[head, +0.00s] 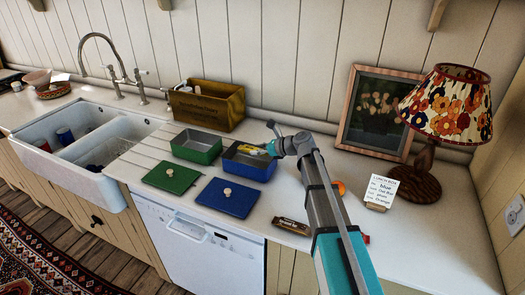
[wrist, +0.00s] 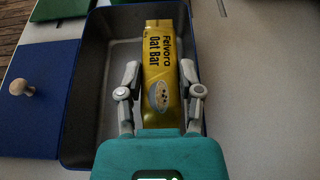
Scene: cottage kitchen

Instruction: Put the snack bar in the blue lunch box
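The snack bar is a yellow oat bar (wrist: 160,60), also seen in the head view (head: 251,150). It lies lengthwise between the fingers of my gripper (wrist: 160,75), with a finger close against each side. My gripper (head: 270,147) is over the blue lunch box (head: 247,170) in the head view. The box has no lid on it, and its grey inside shows around the bar in the wrist view (wrist: 105,60). I cannot tell whether the bar touches the box floor.
An open green box (head: 196,156) stands left of the blue one. A green lid (head: 172,179) and a blue lid (head: 228,198) lie in front. A dark wrapped bar (head: 293,226), an orange (head: 339,187), a note card (head: 381,189) and a lamp (head: 417,186) are to the right.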

